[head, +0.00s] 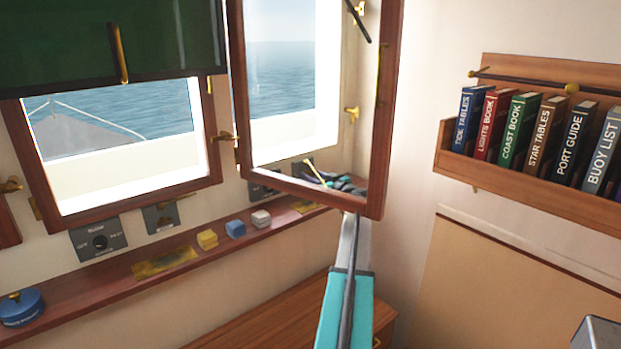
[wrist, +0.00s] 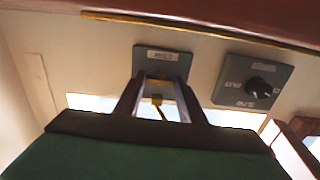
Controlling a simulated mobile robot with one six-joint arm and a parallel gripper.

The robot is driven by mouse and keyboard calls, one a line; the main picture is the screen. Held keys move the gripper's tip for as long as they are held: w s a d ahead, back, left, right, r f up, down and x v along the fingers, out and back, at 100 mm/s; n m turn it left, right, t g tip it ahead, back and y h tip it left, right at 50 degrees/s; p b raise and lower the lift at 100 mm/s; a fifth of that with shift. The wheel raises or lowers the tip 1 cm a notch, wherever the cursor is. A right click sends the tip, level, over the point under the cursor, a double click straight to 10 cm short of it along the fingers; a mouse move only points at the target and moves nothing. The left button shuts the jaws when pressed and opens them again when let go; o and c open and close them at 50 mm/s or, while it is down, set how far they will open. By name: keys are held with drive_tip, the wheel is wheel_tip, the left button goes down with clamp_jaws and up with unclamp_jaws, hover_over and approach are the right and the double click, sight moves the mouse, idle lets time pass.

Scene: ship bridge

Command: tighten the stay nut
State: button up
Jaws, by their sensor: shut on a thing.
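My gripper (head: 325,181) shows through the glass of the open wooden window sash (head: 376,150) in the head view, low near the wall, with my arm passing below the sash's bottom rail. In the wrist view my gripper (wrist: 162,82) has its two dark fingers closing in on a small brass piece (wrist: 157,99), which looks like the stay nut. A thin brass rod runs from it. In the head view a thin brass rod (head: 315,173) stands beside the gripper; the nut itself is too small to make out there. A dark labelled plate (wrist: 160,55) lies behind the fingers.
A switch panel with a black knob (wrist: 262,93) is right of the fingers in the wrist view. A wooden ledge (head: 110,285) holds yellow, blue (head: 236,229) and white blocks and a blue tin (head: 21,307). A bookshelf (head: 530,165) hangs at right.

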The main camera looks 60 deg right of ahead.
drive_tip(key=shift+w+m+b, duration=0.3)
drive_tip(key=shift+m+b, duration=0.1)
drive_tip(key=shift+b, duration=0.25)
drive_tip(key=m+b, duration=0.5)
drive_tip(key=m, duration=0.2)
drive_tip(key=shift+r+m+b, duration=0.1)
drive_tip(key=shift+m+b, duration=0.2)
drive_tip(key=m, duration=0.9)
drive_tip(key=shift+p, duration=0.35)
drive_tip(key=shift+m, duration=0.3)
drive_tip(key=o, duration=1)
drive_tip(key=shift+o, duration=0.2)
drive_tip(key=shift+d, duration=0.1)
